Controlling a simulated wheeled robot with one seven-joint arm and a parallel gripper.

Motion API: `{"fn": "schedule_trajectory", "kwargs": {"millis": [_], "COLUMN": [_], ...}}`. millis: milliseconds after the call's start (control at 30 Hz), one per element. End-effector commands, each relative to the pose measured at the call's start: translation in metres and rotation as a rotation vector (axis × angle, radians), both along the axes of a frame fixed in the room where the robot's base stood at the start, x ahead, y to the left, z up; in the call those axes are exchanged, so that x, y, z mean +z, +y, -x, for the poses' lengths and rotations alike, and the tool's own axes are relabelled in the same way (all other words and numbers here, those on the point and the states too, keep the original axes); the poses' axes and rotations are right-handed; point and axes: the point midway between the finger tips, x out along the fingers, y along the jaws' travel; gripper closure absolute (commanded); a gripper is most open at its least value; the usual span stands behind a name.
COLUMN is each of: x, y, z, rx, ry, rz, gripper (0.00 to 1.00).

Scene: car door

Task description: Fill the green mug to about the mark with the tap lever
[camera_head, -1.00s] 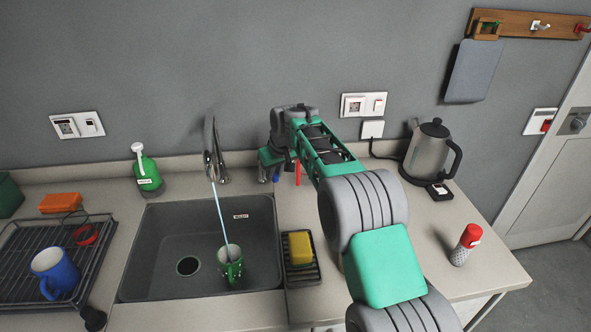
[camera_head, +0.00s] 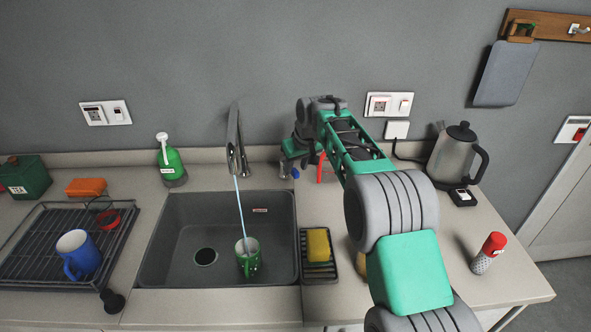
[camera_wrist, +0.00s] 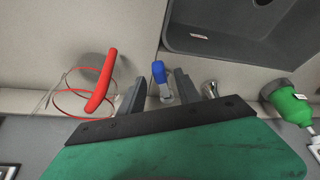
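The green mug (camera_head: 248,262) stands in the sink (camera_head: 172,262) under the tap (camera_head: 234,142). A thin water stream (camera_head: 240,207) runs from the tap into the mug. The mark and the water level cannot be made out. The blue-tipped tap lever (camera_wrist: 159,73) lies between the two spread fingers of my gripper (camera_wrist: 160,84) in the wrist view, with gaps beside it. In the head view my gripper (camera_head: 290,163) is at the counter behind the sink's right corner, with the blue tip (camera_head: 295,173) just below it.
A red handle (camera_wrist: 102,82) with thin red rings stands beside my gripper; it also shows in the head view (camera_head: 321,166). A soap bottle (camera_head: 172,165), yellow sponge (camera_head: 318,246), blue mug (camera_head: 79,254) on a rack (camera_head: 30,265), kettle (camera_head: 452,158) and red-topped shaker (camera_head: 488,254) stand around.

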Motion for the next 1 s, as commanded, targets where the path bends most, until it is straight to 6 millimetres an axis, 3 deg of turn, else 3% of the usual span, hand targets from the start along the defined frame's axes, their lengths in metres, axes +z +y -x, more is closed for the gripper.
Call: {"fn": "schedule_trajectory", "kwargs": {"millis": [133,300,1000], "x": [0.03,0.052,0.056], "y": [-0.005,-0.009,-0.01], "z": [0.011,0.02,0.021], "rx": [0.001,0.002,0.002], "ry": [-0.005,-0.001,0.0], "rz": [-0.001,0.0,0.001], "gripper": [0.6,0.6,0.6]}}
